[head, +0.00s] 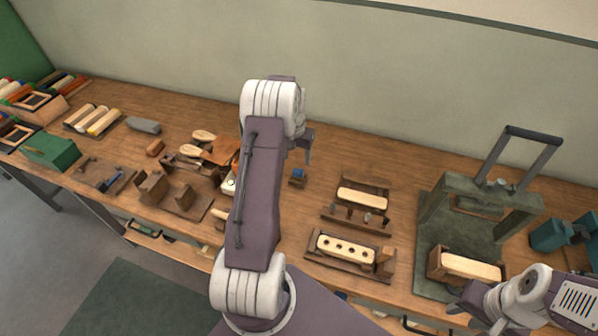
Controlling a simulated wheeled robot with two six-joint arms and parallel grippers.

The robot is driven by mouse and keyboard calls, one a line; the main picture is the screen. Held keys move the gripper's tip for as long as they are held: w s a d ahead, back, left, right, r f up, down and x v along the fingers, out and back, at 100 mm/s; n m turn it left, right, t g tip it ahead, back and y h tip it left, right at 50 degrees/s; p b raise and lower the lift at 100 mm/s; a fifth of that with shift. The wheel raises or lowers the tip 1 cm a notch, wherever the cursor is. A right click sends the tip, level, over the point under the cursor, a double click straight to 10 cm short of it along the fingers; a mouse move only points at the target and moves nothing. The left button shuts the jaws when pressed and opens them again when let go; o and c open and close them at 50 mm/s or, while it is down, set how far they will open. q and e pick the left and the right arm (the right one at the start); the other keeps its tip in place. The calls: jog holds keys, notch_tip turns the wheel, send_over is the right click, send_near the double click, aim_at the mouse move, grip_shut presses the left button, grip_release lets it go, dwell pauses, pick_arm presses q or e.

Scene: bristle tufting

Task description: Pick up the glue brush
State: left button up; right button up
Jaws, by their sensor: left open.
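I cannot pick out the glue brush with certainty; it may be hidden behind my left arm or too small to tell. A small blue-topped block (298,174) stands on the wooden workbench (385,160), just below my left gripper in the picture. A white and orange item (229,184) is partly covered by my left arm. My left gripper (308,148) is open, over the back middle of the bench, with nothing visible between its fingers. My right gripper (458,309) is low at the right, by the front edge; its jaws are too small to read.
A green press (435,208) with a tall handle stands at the right, a cream block in a wooden holder (468,267) before it. A drilled block (345,249) lies in a wooden fixture at the front middle. Wooden tools and a green box (50,150) fill the left. The back middle is clear.

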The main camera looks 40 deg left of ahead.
aim_at(298, 171)
pick_arm(q)
jog(key=f, duration=0.3)
jog(key=shift+w+f, duration=0.25)
jog(key=shift+f, duration=0.1)
jog(key=shift+w+a+f, duration=0.15)
jog(key=shift+f, duration=0.15)
notch_tip(298, 171, down, 5)
jog(key=shift+r+p, duration=0.1)
jog(key=shift+p, duration=0.75)
jog(key=shift+w, duration=0.15)
jog(key=c, duration=0.8)
grip_shut()
